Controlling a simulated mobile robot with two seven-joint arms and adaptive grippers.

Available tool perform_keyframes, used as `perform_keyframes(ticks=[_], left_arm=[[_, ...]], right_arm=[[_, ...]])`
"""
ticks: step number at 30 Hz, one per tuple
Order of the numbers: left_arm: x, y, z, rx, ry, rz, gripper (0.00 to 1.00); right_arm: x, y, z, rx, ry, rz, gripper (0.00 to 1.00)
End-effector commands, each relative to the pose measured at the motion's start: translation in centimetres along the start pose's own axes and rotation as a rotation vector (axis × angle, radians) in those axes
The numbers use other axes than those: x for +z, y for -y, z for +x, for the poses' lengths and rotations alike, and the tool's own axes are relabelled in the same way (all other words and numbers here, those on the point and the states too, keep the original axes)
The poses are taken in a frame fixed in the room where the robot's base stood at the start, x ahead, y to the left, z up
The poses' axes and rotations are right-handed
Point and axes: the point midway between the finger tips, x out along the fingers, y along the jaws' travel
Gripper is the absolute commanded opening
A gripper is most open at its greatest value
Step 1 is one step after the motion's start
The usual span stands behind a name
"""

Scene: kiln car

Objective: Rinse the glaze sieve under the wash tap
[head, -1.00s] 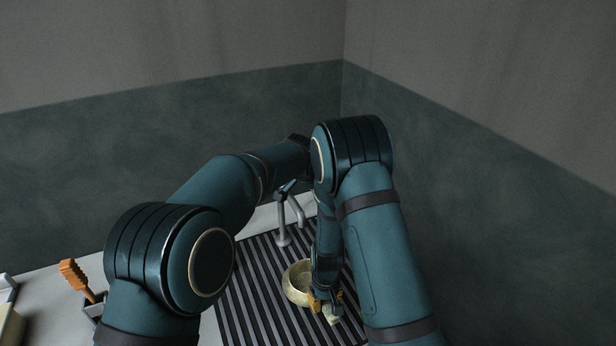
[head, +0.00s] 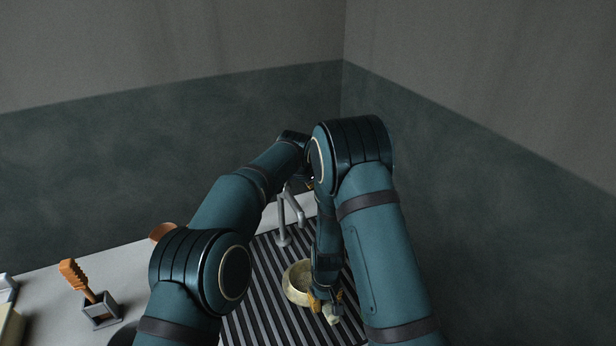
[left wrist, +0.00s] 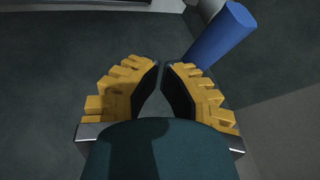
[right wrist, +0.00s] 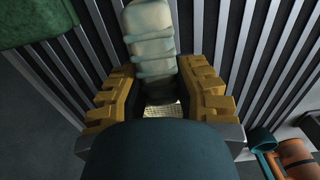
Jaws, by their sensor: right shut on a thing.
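The glaze sieve (head: 298,283) is a round cream bowl shape low over the slatted drain rack (head: 265,305). My right gripper (head: 325,300) is shut on its pale, cord-wrapped handle (right wrist: 149,45), and a bit of mesh (right wrist: 163,111) shows between the fingers in the right wrist view. The grey wash tap (head: 284,225) stands behind the sieve, its spout bent to the right; I see no water. My left gripper (left wrist: 163,66) has its fingertips almost together with nothing between them. In the head view it is mostly hidden behind my right arm. A blue cylinder (left wrist: 222,35) is just beyond its fingertips.
An orange-handled tool (head: 74,277) stands in a grey holder (head: 100,310) on the pale counter at left. A brown round thing (head: 162,230) sits behind my left arm. The right wrist view shows green cloth (right wrist: 35,20) and an orange cylinder (right wrist: 295,157). Walls close in behind and right.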

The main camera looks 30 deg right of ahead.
Motion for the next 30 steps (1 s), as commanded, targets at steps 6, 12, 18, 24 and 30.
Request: perform_keyframes(ticks=[6, 12, 18, 24, 30], left_arm=[[0.0, 0.2, 0.1, -0.012, 0.011, -0.018, 0.0], [-0.4, 0.6, 0.7, -0.062, 0.059, -0.108, 0.0], [-0.6, 1.0, 1.0, -0.083, 0.081, -0.152, 0.0], [-0.7, 1.2, 1.0, -0.082, 0.079, -0.152, 0.0], [-0.6, 1.2, 1.0, -0.081, 0.08, -0.151, 0.0]], right_arm=[[-0.1, 0.0, 0.0, 0.0, -0.002, 0.0, 0.0], [-0.1, 0.0, 0.0, 0.0, -0.002, 0.0, 0.0], [-0.1, 0.0, 0.0, 0.0, -0.002, 0.0, 0.0], [-0.1, 0.0, 0.0, 0.0, -0.002, 0.0, 0.0], [-0.1, 0.0, 0.0, 0.0, -0.002, 0.0, 0.0]])
